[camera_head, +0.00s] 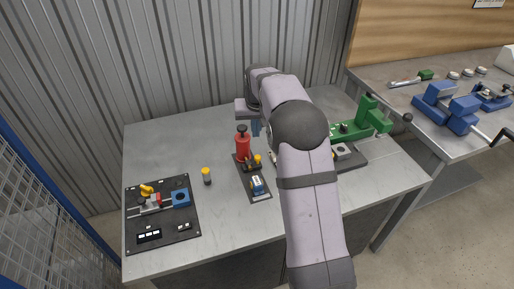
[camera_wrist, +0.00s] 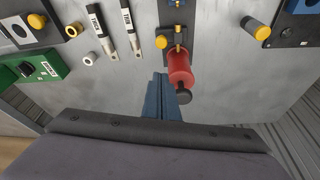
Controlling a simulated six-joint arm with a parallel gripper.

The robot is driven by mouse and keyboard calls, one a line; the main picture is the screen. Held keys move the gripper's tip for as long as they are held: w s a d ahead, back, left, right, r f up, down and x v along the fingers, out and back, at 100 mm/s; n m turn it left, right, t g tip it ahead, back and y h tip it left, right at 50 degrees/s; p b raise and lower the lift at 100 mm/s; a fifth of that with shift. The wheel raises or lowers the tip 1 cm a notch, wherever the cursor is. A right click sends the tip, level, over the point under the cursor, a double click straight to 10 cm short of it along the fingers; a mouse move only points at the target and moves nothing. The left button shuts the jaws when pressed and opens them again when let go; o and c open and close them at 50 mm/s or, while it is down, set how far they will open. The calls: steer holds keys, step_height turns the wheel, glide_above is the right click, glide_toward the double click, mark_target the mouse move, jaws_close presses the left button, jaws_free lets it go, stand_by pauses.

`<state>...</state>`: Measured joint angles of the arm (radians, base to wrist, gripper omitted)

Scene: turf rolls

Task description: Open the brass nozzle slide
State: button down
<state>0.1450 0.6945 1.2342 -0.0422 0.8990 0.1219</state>
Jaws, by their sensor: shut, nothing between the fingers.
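A red cylinder (camera_head: 243,147) with a black knob on top stands at the far end of a narrow black plate (camera_head: 262,194). Small brass-yellow fittings (camera_head: 257,159) sit beside it; they also show in the wrist view (camera_wrist: 178,47), with a yellow knob (camera_wrist: 161,42) to their left. I cannot tell which part is the brass nozzle slide, or its position. My gripper (camera_head: 256,128) has blue fingers and is just behind and right of the red cylinder. In the wrist view its fingers (camera_wrist: 160,82) are together and empty, left of the red cylinder (camera_wrist: 180,68), apparently apart from it.
A black board (camera_head: 163,236) with a yellow handle and blue block (camera_head: 181,197) lies at the left. A yellow-capped black post (camera_head: 206,176) stands between it and the plate. A green fixture (camera_head: 366,116) is at the right, partly behind my arm. The back left of the table is clear.

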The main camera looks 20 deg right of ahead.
mark_target(252, 164)
steer(key=shift+w+d, duration=0.4)
steer(key=shift+w, duration=0.35)
steer(key=shift+f, duration=0.1)
steer(key=p+x, duration=0.3)
steer(key=x, duration=0.6)
steer(key=shift+w+f, duration=0.25)
steer(key=shift+f, duration=0.1)
steer(key=shift+s+a+r+p, duration=0.1)
steer(key=shift+s+a+p, duration=0.05)
steer(key=shift+s+p, duration=0.45)
steer(key=shift+s+a+r+p, duration=0.2)
steer(key=shift+s+p, duration=0.15)
steer(key=shift+s, duration=0.3)
steer(key=shift+s+a+f+p, duration=0.2)
steer(key=shift+s+p, duration=0.15)
steer(key=shift+s, duration=0.35)
